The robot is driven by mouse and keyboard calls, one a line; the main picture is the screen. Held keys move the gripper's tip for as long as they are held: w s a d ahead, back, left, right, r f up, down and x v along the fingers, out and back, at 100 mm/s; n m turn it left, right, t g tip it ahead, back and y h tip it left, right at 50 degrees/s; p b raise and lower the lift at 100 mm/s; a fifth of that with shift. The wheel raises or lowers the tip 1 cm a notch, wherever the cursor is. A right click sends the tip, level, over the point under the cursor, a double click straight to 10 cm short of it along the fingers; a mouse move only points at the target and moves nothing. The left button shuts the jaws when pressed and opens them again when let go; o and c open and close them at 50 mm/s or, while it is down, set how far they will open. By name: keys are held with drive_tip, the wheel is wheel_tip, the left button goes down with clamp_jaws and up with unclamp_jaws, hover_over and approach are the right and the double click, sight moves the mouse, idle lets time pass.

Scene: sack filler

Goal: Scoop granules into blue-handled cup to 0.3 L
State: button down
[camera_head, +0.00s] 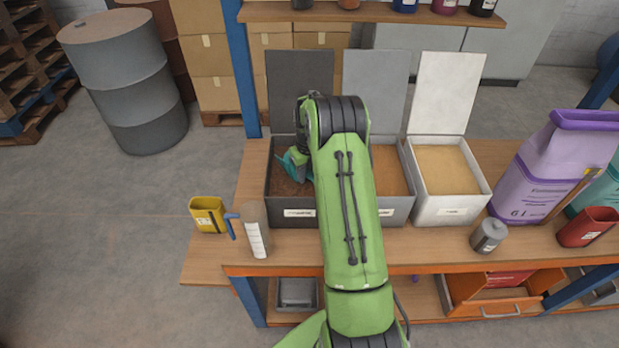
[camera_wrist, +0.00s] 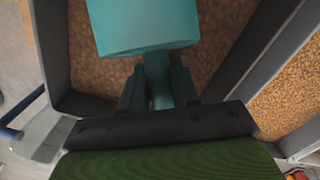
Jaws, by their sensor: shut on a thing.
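A teal scoop (camera_head: 294,165) is over the left dark bin (camera_head: 288,208) of granules; it also shows in the wrist view (camera_wrist: 143,28). My gripper (camera_wrist: 160,85) is shut on the scoop's handle, with the scoop body reaching ahead of the jaws. Brown granules (camera_wrist: 215,75) lie in the bin below and around the scoop; the scoop's contents are hidden. The clear measuring cup with the blue handle (camera_head: 254,225) stands upright on the bench, left of and in front of the bin. Its fill cannot be told.
A yellow container (camera_head: 208,215) sits left of the cup. A grey canister (camera_head: 488,236), a red container (camera_head: 588,227) and a purple bag (camera_head: 545,175) stand right. A shelf (camera_head: 365,13) runs above.

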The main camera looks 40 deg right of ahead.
drive_tip(key=shift+w+d+f+t+b, duration=0.1)
drive_tip(key=shift+w+f+t+b, duration=0.05)
drive_tip(key=shift+w+t+b, duration=0.25)
drive_tip(key=b, duration=0.1)
drive_tip(key=s+r+t+b, duration=0.1)
drive_tip(key=b, duration=0.1)
drive_tip(key=shift+s+r+t, duration=0.2)
drive_tip(key=shift+s+t, duration=0.1)
drive_tip(key=shift+t+h, duration=0.3)
drive_tip(key=shift+t, duration=0.5)
drive_tip(key=shift+p+v, duration=1)
drive_tip(key=shift+v, duration=3.3)
